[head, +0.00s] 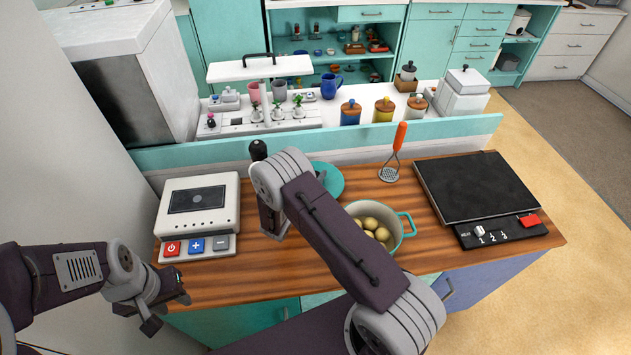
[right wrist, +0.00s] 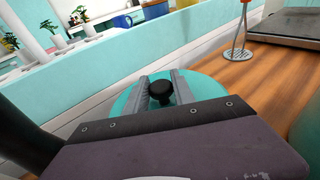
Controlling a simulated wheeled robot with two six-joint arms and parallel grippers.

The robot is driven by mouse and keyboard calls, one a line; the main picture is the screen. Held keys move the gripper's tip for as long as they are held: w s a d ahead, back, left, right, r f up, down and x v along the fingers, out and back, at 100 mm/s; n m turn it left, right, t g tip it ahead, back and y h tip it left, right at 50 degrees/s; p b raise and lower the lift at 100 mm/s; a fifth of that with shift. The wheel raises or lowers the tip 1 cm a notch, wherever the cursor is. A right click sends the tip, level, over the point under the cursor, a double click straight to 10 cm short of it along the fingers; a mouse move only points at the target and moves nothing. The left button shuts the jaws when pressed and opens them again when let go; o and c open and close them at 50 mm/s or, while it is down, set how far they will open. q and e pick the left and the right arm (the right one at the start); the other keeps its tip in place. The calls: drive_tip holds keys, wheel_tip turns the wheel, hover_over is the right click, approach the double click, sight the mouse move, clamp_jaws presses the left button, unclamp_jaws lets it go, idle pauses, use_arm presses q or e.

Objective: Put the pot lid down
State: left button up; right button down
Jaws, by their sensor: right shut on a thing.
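The pot lid (head: 328,180) is a teal disc behind my right forearm in the head view, near the counter's back edge. In the right wrist view the lid (right wrist: 205,85) lies ahead, its black knob (right wrist: 161,91) between the two fingers of my right gripper (right wrist: 161,84). That gripper is shut on the knob. The arm hides part of the lid, and I cannot tell whether it touches the wood. The teal-handled pot (head: 405,222) stands uncovered to the right, with several potatoes (head: 370,223) inside. My left gripper (head: 168,308) is open and empty at the counter's front left.
A white appliance (head: 197,207) with buttons stands on the wooden counter (head: 290,270) at left. An orange-handled masher (head: 394,155) stands behind the pot. A dark hotplate (head: 475,187) is at right. A teal ledge (head: 430,134) runs along the back. Bare wood lies in front.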

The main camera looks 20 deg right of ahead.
wheel_tip(320, 180, down, 3)
drive_tip(key=shift+f, duration=0.25)
drive_tip(key=c, duration=1.1)
unclamp_jaws()
drive_tip(key=shift+o, duration=0.2)
drive_tip(key=shift+r, duration=0.3)
drive_tip(key=v, duration=1.2)
drive_tip(key=shift+b, duration=0.3)
drive_tip(key=shift+f, duration=0.1)
